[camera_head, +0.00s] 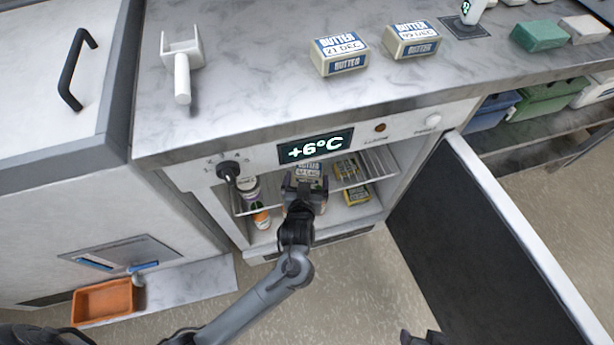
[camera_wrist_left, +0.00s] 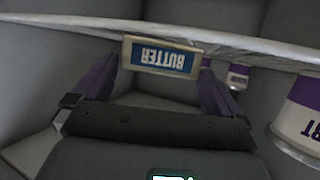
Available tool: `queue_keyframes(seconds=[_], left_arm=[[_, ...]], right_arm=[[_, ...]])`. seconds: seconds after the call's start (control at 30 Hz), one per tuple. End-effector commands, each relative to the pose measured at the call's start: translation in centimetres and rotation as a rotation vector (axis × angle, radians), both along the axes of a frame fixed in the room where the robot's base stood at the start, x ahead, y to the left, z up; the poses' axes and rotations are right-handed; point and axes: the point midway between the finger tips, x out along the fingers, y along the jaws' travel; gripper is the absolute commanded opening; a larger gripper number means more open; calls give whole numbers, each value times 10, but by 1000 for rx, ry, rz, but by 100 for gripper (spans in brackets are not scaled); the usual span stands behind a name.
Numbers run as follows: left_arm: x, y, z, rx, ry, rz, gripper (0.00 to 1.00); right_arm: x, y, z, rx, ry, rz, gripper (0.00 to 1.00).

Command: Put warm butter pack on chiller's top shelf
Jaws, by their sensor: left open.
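The chiller (camera_head: 178,178) stands open under the counter, its display (camera_head: 315,148) reading +6°C. My left gripper (camera_head: 304,186) reaches into it and is open. A butter pack (camera_head: 308,170) is just beyond the fingers in the head view. In the left wrist view the butter pack (camera_wrist_left: 160,57) lies between the two fingertips, its label upside down, beside a pale shelf edge (camera_wrist_left: 75,20). The wire top shelf (camera_head: 378,162) shows on the right. Two more butter packs, one marked 21 DEC (camera_head: 340,54) and one marked 09 DEC (camera_head: 411,41), sit on the counter.
Jars (camera_head: 248,187) stand left of my gripper inside the chiller. More yellow packs (camera_head: 356,194) are at its right. The open door (camera_head: 500,225) blocks the right side. A white scoop-like holder (camera_head: 181,60) is on the counter, and an orange bin (camera_head: 103,302) is on the lower left.

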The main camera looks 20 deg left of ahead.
Motion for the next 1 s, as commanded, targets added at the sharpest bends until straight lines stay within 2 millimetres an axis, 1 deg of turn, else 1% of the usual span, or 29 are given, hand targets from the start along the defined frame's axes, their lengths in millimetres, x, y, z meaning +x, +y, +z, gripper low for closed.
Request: queue_keyframes(seconds=[0.03,0.2,0.4,0.5,0.63,0.83,0.97,1.0], left_arm=[[-8,-3,8,-2,2,-1,100],[-35,-11,20,-2,4,-1,100],[-66,-22,33,-1,3,-1,100],[-78,-25,38,-1,2,0,100],[-89,-29,41,-1,2,0,100],[-96,-29,40,-21,23,-18,100],[-103,-25,34,-87,106,-86,100],[-108,-23,32,-112,148,-117,100]], right_arm=[[0,0,10,0,0,0,62],[0,0,28,-1,-1,1,62],[0,-2,46,-7,-1,5,62],[0,-2,52,-10,-1,7,62],[0,-2,56,-11,-2,7,62],[0,-2,58,-9,-1,6,62],[0,-2,58,-8,-1,5,62],[0,-2,58,-7,-1,5,62]])
